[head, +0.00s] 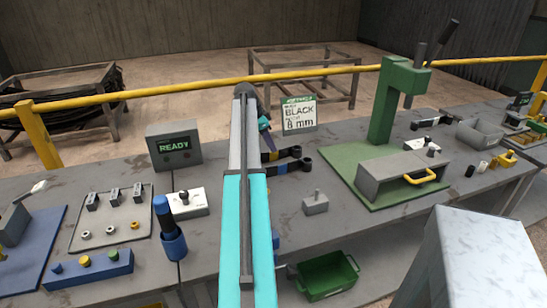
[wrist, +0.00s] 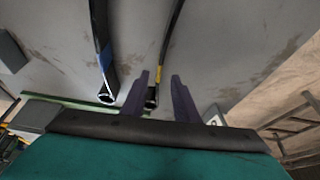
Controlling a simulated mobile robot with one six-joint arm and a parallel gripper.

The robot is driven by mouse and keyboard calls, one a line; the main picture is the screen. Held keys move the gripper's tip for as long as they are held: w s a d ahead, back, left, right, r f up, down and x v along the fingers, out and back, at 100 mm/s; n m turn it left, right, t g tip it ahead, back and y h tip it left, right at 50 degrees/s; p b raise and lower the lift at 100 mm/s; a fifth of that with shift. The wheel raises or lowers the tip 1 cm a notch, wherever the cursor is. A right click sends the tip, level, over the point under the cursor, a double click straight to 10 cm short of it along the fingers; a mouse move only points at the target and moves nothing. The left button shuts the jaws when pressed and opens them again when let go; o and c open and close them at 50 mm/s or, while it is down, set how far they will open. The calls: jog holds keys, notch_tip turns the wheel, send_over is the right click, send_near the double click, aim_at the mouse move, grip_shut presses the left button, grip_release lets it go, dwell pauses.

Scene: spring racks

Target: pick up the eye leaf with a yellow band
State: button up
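The eye leaf with a yellow band (head: 287,153) is a dark bar with an eye end, on the grey bench just right of my arm in the head view. In the wrist view the same leaf (wrist: 167,48) runs down from the top, and its yellow band and eye end lie between my fingers. A similar leaf with a blue band (wrist: 102,45) lies to its left, outside the fingers; in the head view it is the nearer bar (head: 292,166). My gripper (wrist: 162,80) has two purple fingers set apart, with gaps beside the leaf. Contact cannot be told.
A green press (head: 385,110) stands on a green plate to the right. A sign card (head: 299,114) and a READY box (head: 174,146) stand at the back. A small grey block (head: 315,204) sits nearer. A green bin (head: 328,277) is lower in front. A yellow rail (head: 200,88) runs behind.

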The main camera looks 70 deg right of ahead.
aim_at(269, 157)
jog(key=shift+f, duration=0.1)
jog(key=shift+p+x, duration=0.7)
jog(key=shift+x, duration=1.8)
jog(key=shift+s+a, duration=0.1)
jog(key=shift+c, duration=0.4)
grip_shut()
